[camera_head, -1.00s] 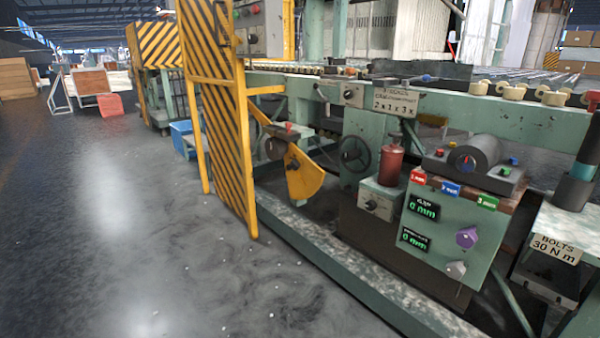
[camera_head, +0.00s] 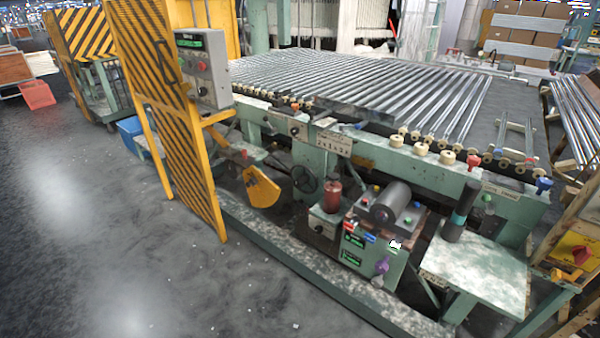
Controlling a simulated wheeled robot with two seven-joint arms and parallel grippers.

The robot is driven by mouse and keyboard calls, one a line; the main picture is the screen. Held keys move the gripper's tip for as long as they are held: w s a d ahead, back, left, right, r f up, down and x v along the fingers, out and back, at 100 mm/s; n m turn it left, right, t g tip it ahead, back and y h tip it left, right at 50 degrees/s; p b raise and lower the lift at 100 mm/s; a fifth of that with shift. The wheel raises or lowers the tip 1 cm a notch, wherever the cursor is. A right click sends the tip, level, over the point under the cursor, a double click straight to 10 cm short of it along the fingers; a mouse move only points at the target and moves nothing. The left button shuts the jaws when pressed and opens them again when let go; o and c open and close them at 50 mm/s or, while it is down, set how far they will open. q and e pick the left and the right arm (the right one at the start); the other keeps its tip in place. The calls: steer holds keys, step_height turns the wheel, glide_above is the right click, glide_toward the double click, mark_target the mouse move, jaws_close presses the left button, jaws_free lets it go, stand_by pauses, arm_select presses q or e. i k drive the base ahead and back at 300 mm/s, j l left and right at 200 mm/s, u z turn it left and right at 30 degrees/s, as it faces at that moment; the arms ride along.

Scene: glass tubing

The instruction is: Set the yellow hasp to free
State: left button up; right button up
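I cannot single out the yellow hasp with certainty. A yellow gate (camera_head: 165,110) with black diagonal stripes stands upright at the left of the machine, with a dark handle (camera_head: 164,62) near its top. A yellow fan-shaped piece (camera_head: 262,187) hangs low beneath the conveyor, right of the gate. A yellow box (camera_head: 574,249) with a red knob (camera_head: 582,255) is at the right edge. Any catch on these parts is too small to tell. Neither of my grippers is in view.
A grey control box (camera_head: 202,68) is beside the gate. The conveyor bed carries many glass tubes (camera_head: 370,85). A green panel (camera_head: 372,255) with knobs and a small table (camera_head: 490,270) stand at front right. The floor (camera_head: 80,200) at left is clear.

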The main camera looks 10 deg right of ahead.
mark_target(556, 272)
steer(key=z, duration=2.2)
